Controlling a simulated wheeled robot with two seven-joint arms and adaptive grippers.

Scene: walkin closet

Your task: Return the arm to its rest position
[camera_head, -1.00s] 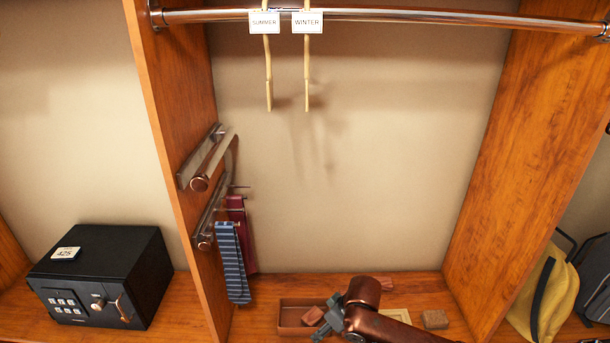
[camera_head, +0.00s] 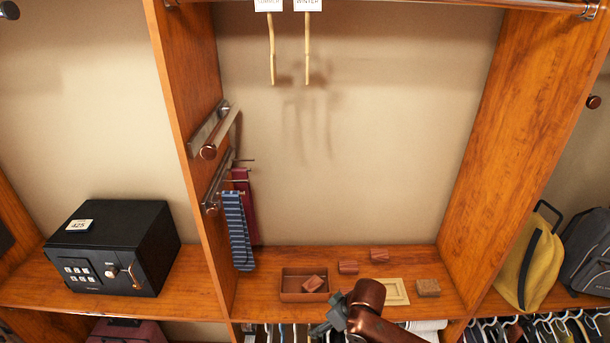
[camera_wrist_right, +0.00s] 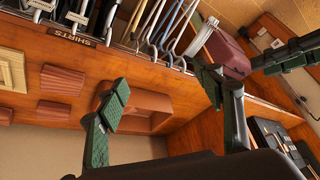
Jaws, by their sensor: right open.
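My right arm comes in from the bottom of the head view. Its gripper (camera_head: 328,318) is in front of the wooden tray, over the shelf's front edge, partly hidden by its own wrist. In the right wrist view the two green-padded fingers (camera_wrist_right: 163,85) stand wide apart with nothing between them. The tray (camera_head: 283,294) holds a small reddish-brown block (camera_head: 313,283), apart from the gripper. At the upper right of the wrist view, another dark finger with green pads (camera_wrist_right: 292,55) seems to be part of my left gripper; its opening is unclear.
Two reddish blocks (camera_head: 347,267) (camera_head: 379,254), a pale square frame (camera_head: 392,293) and a brown block (camera_head: 428,288) lie on the shelf. Ties (camera_head: 237,230) hang from the left divider, near a black safe (camera_head: 105,250). Hangers (camera_head: 555,325) fill the space below.

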